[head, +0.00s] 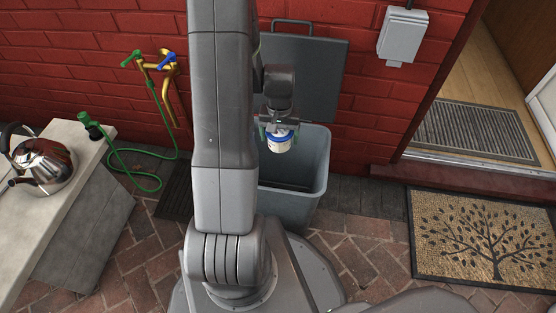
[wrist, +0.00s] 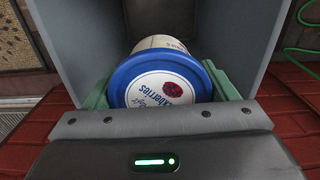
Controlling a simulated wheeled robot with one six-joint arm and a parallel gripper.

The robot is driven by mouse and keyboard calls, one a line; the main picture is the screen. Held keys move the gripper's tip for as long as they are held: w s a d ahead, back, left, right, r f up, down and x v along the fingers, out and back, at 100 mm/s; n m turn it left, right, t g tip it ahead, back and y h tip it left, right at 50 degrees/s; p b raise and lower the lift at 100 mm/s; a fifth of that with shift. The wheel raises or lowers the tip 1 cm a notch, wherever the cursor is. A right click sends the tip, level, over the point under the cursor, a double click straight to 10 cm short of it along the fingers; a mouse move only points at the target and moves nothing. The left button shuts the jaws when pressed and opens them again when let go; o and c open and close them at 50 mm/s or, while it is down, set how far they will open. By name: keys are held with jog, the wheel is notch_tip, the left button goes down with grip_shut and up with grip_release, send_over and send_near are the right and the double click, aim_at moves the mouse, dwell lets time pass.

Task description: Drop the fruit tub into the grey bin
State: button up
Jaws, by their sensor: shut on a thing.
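The fruit tub (head: 280,141) is white with a blue lid. In the wrist view the tub's lid (wrist: 160,84) faces the camera, with a berry picture and lettering. My gripper (head: 277,132) is shut on the tub, with a green finger on each side of it. The grey bin (head: 310,185) stands against the brick wall with its lid (head: 318,75) swung up behind it. My gripper holds the tub over the bin's opening, around rim height. The bin's walls (wrist: 85,35) surround the tub in the wrist view. My arm hides the bin's left part in the head view.
A stone bench (head: 60,190) with a steel kettle (head: 42,163) stands at the left. A brass tap (head: 160,70) with a green hose (head: 125,150) is on the wall. A tree-patterned doormat (head: 480,240) lies at the right before the open doorway.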

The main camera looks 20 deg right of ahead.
aim_at(284, 150)
jog(key=shift+s+d+m, duration=0.3)
jog(key=shift+s+d, duration=0.2)
jog(key=shift+s, duration=0.3)
notch_tip(284, 150, down, 6)
jog(key=b, duration=0.4)
jog(key=shift+r, duration=0.1)
jog(key=o, duration=1.1)
notch_tip(284, 150, up, 14)
jog(key=p, duration=0.4)
jog(key=shift+p, duration=0.35)
